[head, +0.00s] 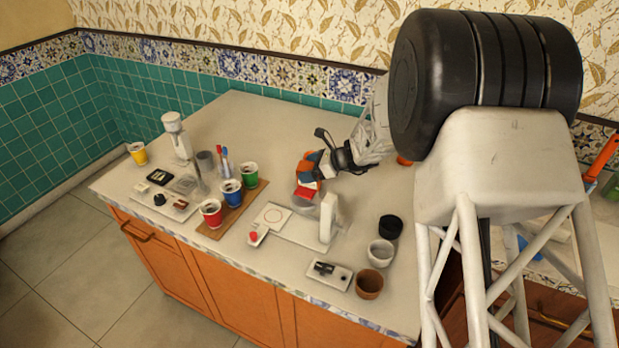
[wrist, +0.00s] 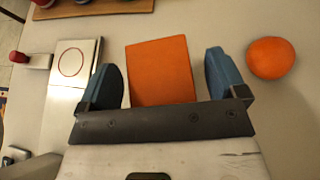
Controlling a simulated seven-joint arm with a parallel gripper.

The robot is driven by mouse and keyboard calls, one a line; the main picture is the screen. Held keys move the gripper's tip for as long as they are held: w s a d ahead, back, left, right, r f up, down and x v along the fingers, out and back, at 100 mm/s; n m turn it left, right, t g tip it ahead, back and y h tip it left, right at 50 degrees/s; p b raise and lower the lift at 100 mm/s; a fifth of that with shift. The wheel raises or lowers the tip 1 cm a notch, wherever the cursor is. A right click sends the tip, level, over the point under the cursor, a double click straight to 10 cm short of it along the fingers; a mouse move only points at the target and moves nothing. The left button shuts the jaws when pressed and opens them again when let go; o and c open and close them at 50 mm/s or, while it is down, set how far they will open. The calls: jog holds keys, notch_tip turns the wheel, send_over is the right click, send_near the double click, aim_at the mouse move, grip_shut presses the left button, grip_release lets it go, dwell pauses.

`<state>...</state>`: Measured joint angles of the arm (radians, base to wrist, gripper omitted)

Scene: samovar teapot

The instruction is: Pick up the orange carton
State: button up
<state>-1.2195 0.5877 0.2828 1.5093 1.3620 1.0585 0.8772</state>
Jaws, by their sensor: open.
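The orange carton (wrist: 162,72) shows in the wrist view as a flat orange rectangle in the middle, between my two blue fingers. My gripper (wrist: 164,78) is open, with a gap showing on each side of the carton, the left gap narrower near the palm. The carton's lower end in the picture is hidden behind the dark palm bar. In the head view my gripper (head: 309,178) is low over the middle of the counter. Orange, red and blue patches crowd together there, and I cannot clearly separate the carton from the fingers.
An orange round fruit (wrist: 271,58) lies just right of my right finger in the wrist view. A white device with a circled plate (head: 273,216) stands close by. Several coloured cups, including a green one (head: 249,175), stand on a wooden board (head: 220,227). The counter's back left is clear.

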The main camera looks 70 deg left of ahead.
jog(key=shift+c, duration=0.2)
jog(key=c, duration=1.1)
jog(key=shift+c, duration=0.2)
jog(key=shift+r, duration=5)
